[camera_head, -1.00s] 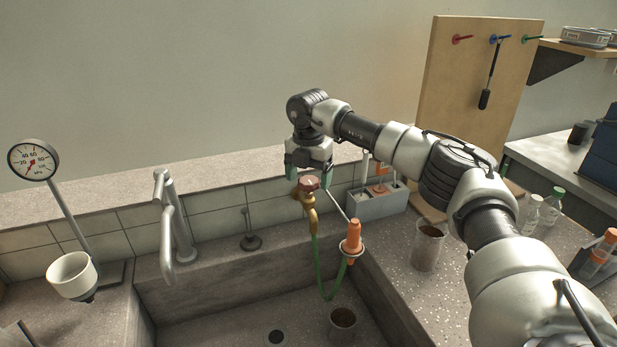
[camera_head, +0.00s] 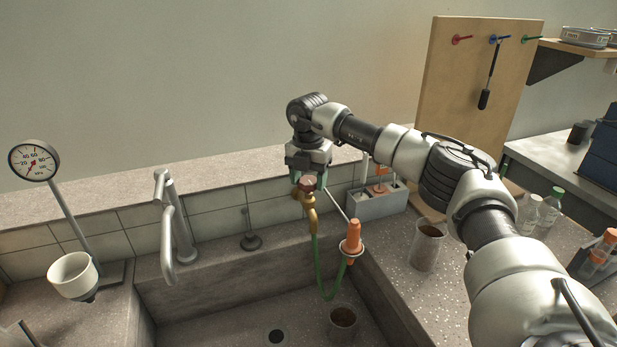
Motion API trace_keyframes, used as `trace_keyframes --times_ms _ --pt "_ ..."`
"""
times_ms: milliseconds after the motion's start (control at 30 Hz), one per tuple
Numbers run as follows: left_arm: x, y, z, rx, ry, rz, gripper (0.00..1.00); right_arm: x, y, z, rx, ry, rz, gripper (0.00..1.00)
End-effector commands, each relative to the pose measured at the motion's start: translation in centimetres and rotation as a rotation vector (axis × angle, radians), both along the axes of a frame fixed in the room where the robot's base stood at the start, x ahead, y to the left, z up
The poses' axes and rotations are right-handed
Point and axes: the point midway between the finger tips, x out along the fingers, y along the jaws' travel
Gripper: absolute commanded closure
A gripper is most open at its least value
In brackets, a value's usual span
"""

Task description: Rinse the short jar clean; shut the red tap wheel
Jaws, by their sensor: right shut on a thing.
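The red tap wheel (camera_head: 306,185) tops a brass tap (camera_head: 310,208) at the sink's back wall. My right gripper (camera_head: 308,181) points down over it, its green-tipped fingers shut on the wheel from both sides and partly hiding it. A green hose (camera_head: 321,275) runs from the tap to an orange nozzle (camera_head: 352,240) at the sink's right side. The short jar (camera_head: 343,322) stands in the sink below the hose; its inside looks dark brown. My left gripper is not in view.
A taller brown-stained jar (camera_head: 428,247) stands on the right counter, near my right arm. A grey holder (camera_head: 377,205) stands behind it. A steel faucet (camera_head: 172,235) and a gauge (camera_head: 34,160) are at the left. A drain (camera_head: 277,337) lies left of the short jar.

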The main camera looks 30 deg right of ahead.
Motion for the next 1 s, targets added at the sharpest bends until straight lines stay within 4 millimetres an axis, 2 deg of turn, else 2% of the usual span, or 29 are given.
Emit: trace_keyframes --times_ms 267,1000 --pt "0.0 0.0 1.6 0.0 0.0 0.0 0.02 0.0 0.0 0.3 0.0 0.001 0.173 0.67" --pt "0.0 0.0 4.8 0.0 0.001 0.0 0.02 0.1 0.0 0.2 -0.001 -0.002 0.871 0.67"
